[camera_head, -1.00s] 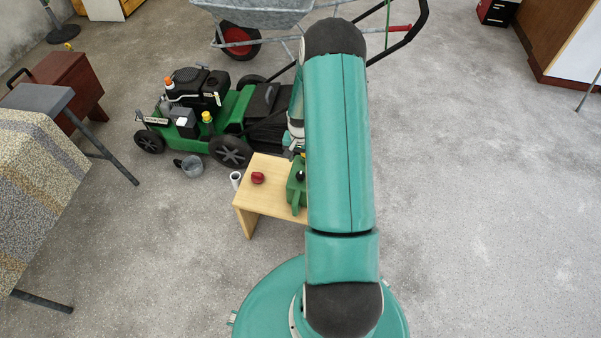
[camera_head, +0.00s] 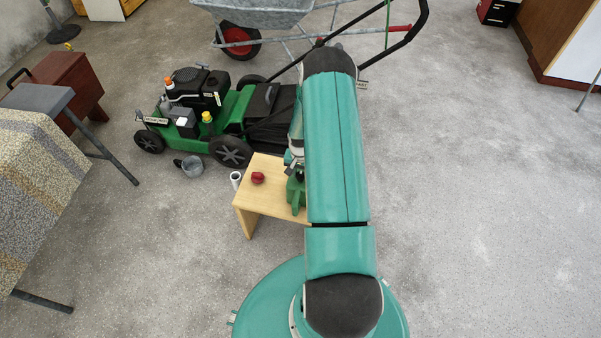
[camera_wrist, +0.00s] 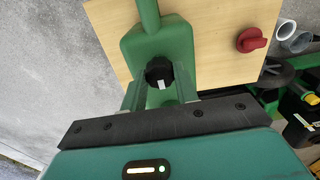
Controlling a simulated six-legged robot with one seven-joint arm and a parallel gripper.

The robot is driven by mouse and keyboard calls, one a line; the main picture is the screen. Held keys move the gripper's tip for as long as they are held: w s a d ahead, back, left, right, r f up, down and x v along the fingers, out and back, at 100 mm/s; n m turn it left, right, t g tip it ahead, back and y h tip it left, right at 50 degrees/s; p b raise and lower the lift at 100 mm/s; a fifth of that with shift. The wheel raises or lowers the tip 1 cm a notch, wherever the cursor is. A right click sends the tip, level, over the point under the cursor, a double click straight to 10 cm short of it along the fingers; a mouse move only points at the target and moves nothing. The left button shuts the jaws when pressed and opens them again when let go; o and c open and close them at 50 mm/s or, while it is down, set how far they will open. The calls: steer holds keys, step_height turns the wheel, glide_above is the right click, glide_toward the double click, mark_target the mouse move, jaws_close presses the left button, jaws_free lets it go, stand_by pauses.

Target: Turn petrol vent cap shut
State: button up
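A green petrol can (camera_head: 296,196) stands on a small wooden table, partly hidden by my arm in the head view. In the wrist view the can (camera_wrist: 180,45) shows from above with its handle towards the top. Its black vent cap (camera_wrist: 159,72) has a pale mark on the side facing me. My gripper (camera_wrist: 159,82) is open, with one finger on each side of the cap. Narrow gaps seem to show between fingers and cap; I cannot tell whether either finger touches it. In the head view the gripper is mostly hidden behind my arm, close above the can.
The wooden table (camera_head: 262,207) also bears a red cap-like piece (camera_head: 257,178). A white cup or tube (camera_head: 236,180) and a grey pot (camera_head: 192,166) are beside it. A green lawn mower (camera_head: 225,120) and a wheelbarrow (camera_head: 255,14) stand behind. The floor to the right is clear.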

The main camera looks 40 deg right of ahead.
steer(key=c, duration=0.3)
steer(key=shift+c, duration=0.2)
steer(key=shift+m, duration=0.4)
steer(key=m, duration=1.2)
steer(key=shift+m, duration=2.6)
